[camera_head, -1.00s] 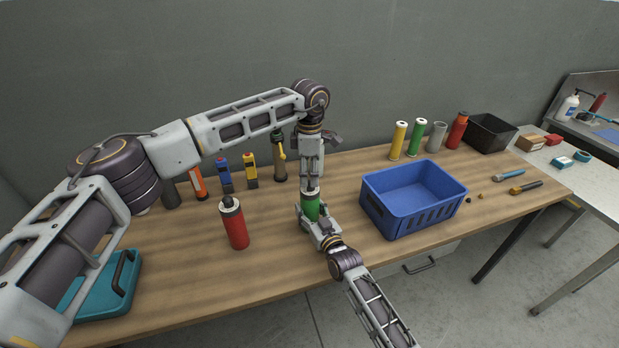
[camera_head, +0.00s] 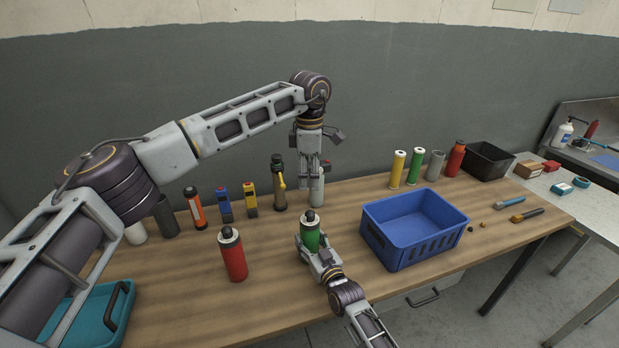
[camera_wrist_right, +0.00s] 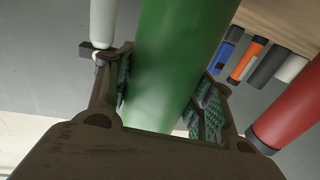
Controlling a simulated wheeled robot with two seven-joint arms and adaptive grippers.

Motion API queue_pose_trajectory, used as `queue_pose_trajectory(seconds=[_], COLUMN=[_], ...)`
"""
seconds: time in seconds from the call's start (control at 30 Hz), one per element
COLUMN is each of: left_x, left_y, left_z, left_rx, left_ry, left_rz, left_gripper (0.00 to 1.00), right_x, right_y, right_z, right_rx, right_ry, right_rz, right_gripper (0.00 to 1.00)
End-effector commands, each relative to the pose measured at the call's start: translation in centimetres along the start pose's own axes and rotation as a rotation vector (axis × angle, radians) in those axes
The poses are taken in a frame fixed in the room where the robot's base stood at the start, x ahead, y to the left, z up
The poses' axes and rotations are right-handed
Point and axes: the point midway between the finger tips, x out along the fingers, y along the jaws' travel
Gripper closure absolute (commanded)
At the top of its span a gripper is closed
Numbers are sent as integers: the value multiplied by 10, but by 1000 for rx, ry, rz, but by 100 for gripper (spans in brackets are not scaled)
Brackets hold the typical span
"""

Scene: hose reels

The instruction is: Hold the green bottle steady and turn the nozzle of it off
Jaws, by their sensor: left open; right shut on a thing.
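The green bottle (camera_head: 310,236) stands upright on the wooden table, with a pale collar and a dark nozzle (camera_head: 310,217) on top. My right gripper (camera_head: 313,250) is shut around its body from the front. In the right wrist view the green body (camera_wrist_right: 180,65) fills the space between the fingers (camera_wrist_right: 160,95). My left gripper (camera_head: 315,188) is open and points down, above and behind the bottle, apart from the nozzle. A grey-white cylinder (camera_head: 317,190) shows behind its fingers in the head view.
A red bottle (camera_head: 233,256) stands left of the green one. A blue crate (camera_head: 415,238) is close on the right. Behind stand a dark torch-like item (camera_head: 279,185), yellow (camera_head: 250,200) and blue (camera_head: 224,205) tools and an orange cylinder (camera_head: 194,208). A teal case (camera_head: 85,315) lies front left.

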Motion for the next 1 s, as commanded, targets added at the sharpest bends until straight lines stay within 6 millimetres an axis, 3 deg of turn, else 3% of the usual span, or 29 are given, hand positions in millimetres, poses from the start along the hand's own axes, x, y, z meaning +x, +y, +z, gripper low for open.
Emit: queue_pose_trajectory(seconds=[0.17, 0.2, 0.4, 1.0], left_x=[0, 0, 0, 0], left_y=[0, 0, 0, 0], left_z=[0, 0, 0, 0], left_rx=[0, 0, 0, 0], left_ry=[0, 0, 0, 0], left_rz=[0, 0, 0, 0], left_gripper=[51, 51, 51, 51], right_x=[0, 0, 0, -8], right_y=[0, 0, 0, 0], right_z=[1, 1, 0, 1], right_rx=[0, 0, 0, 0], right_ry=[-1, -1, -1, -1], right_rz=[-1, -1, 0, 0], right_gripper=[79, 46, 22, 22])
